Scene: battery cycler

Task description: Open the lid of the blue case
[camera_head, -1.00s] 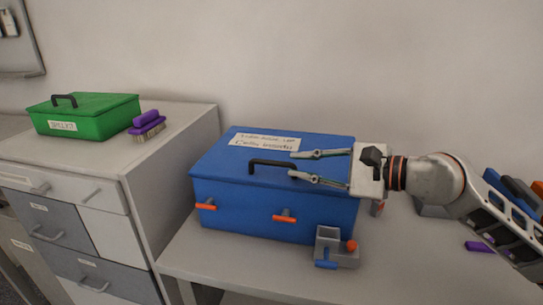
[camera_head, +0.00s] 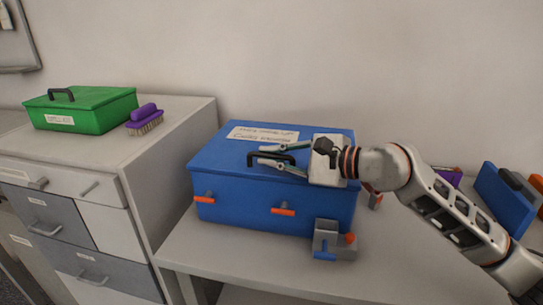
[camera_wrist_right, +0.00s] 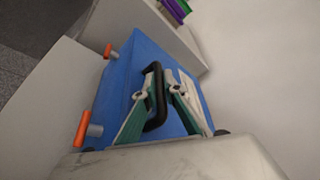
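The blue case (camera_head: 240,182) stands on the bench with its lid (camera_head: 222,158) down; its side also shows in the wrist view (camera_wrist_right: 145,62). A black handle (camera_head: 252,158) is on the lid, with a white label behind it. Two orange-tipped latches, left (camera_head: 203,198) and right (camera_head: 283,210), are on the case's front. My right gripper (camera_head: 266,155) is over the lid at the handle, fingers apart. In the wrist view the handle (camera_wrist_right: 154,72) lies between its fingers, close to the left one; contact is unclear. My left gripper is not in view.
A small grey holder (camera_head: 326,240) with blue and orange parts stands before the case's front right corner. Blue and grey items (camera_head: 503,200) stand at the right. A green case (camera_head: 95,115) and a purple brush (camera_head: 145,122) are on the left cabinet. The front bench strip is mostly clear.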

